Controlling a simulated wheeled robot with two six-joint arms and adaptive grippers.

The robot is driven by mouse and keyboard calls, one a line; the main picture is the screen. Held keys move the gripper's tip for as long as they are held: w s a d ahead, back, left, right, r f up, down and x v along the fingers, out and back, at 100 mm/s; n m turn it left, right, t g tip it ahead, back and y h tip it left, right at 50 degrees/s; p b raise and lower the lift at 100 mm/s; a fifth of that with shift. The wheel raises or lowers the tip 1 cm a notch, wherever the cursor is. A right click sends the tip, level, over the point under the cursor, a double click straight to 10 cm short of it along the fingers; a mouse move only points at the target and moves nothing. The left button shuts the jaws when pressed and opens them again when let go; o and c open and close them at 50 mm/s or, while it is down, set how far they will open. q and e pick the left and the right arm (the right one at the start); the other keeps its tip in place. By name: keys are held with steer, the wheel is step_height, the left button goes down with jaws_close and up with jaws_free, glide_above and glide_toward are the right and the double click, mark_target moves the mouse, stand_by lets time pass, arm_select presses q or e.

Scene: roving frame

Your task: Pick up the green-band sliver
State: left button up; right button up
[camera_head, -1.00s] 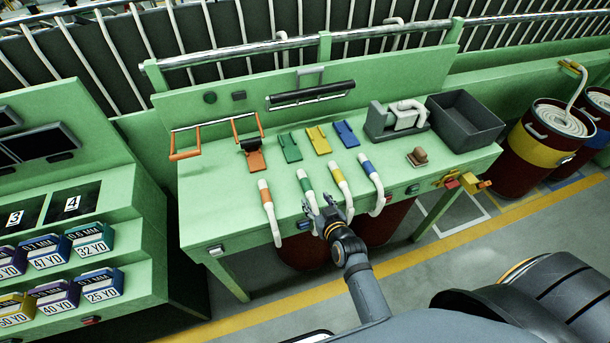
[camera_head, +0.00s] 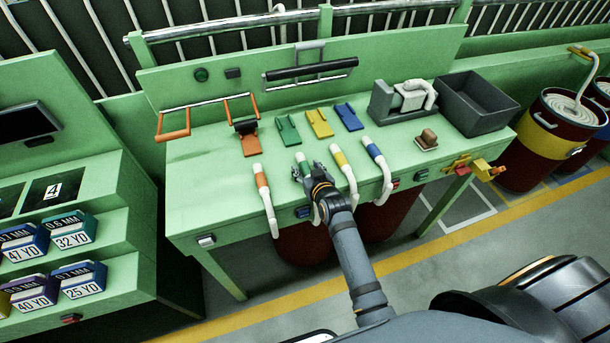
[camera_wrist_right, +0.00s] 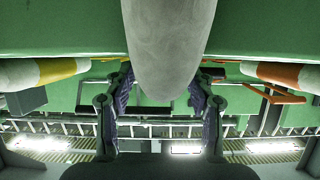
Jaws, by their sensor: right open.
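The green-band sliver (camera_head: 300,157) is a white rope end over the front edge of the green bench, and only its tip shows clearly in the head view. My right gripper (camera_head: 309,172) is at it, hiding its band and lower length. In the right wrist view the thick pale sliver (camera_wrist_right: 168,45) runs down between the two fingers of my right gripper (camera_wrist_right: 162,78). The fingers are apart on either side of it, with gaps showing. My left gripper is not in view.
The orange-band sliver (camera_head: 261,181) hangs to the left; the yellow-band sliver (camera_head: 341,160) and blue-band sliver (camera_head: 375,152) hang to the right. Coloured plates, including a green one (camera_head: 288,130), lie behind. A dark grey bin (camera_head: 480,118) stands on the bench's right end.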

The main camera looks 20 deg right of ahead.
steer(key=shift+w+f, duration=0.2)
steer(key=shift+w, duration=0.25)
steer(key=shift+s+r, duration=0.15)
steer(key=shift+c, duration=1.6)
steer(key=c, duration=0.8)
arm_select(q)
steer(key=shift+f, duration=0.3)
